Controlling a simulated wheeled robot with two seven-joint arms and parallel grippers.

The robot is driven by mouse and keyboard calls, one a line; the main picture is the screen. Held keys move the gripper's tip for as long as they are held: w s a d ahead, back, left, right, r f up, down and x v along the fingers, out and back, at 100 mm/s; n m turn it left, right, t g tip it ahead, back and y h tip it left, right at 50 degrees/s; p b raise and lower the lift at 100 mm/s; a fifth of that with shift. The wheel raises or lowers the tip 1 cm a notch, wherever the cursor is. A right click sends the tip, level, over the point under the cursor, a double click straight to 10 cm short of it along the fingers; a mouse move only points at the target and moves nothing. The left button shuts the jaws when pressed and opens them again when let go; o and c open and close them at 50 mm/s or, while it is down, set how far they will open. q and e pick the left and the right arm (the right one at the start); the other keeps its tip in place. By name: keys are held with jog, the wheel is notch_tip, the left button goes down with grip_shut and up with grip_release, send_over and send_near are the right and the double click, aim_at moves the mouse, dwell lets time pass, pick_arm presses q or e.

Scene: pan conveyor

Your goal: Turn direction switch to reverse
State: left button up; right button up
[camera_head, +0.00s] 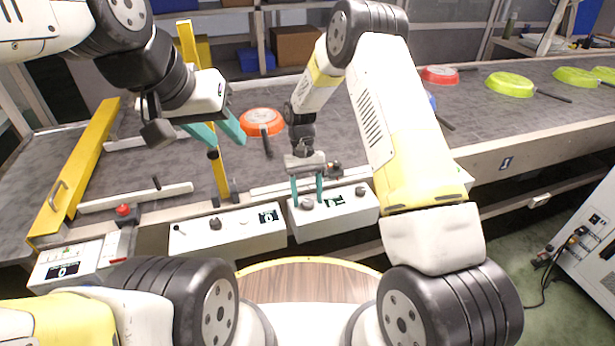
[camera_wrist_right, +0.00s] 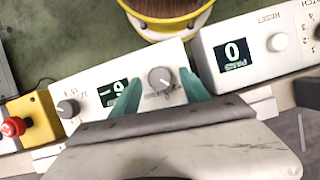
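My right gripper (camera_head: 307,192) points down at a white control box (camera_head: 348,206) with a small display and two dark knobs. In the right wrist view its teal fingers (camera_wrist_right: 160,95) are apart, on either side of a round grey knob (camera_wrist_right: 160,79); I cannot tell if they touch it. This knob also shows in the head view (camera_head: 307,204). The box's other knob (camera_wrist_right: 68,108) is beyond the display. The labels are too small to read, so I cannot tell which knob is the direction switch. My left gripper (camera_head: 228,140) is open and empty above the conveyor's near part.
Another white control box (camera_head: 228,230) stands to the left, with a red emergency button (camera_head: 123,210) further left. An orange pan (camera_head: 261,122), a red pan (camera_head: 440,75) and several green pans are on the grey conveyor (camera_head: 375,115). A yellow post (camera_head: 219,170) rises near my left gripper.

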jog(key=v, duration=0.7)
jog(key=shift+r, duration=0.35)
jog(key=shift+w, duration=0.15)
jog(key=s+d+r+t+y, duration=0.1)
jog(key=s+d+r+t, duration=0.2)
jog(key=r, duration=0.7)
jog(key=s+d+r+t+y, duration=0.1)
jog(key=s+d+r, duration=0.3)
jog(key=r, duration=0.6)
jog(key=s+d+r+m+t, duration=0.1)
jog(key=s+d+r+t, duration=0.2)
jog(key=s, duration=0.5)
jog(key=s+d+r+t+y, duration=0.1)
jog(key=s+d+r+t, duration=0.2)
jog(key=s, duration=0.6)
jog(key=shift+d+r+m+t, duration=0.35)
jog(key=shift+d+r, duration=0.2)
jog(key=shift+d, duration=0.6)
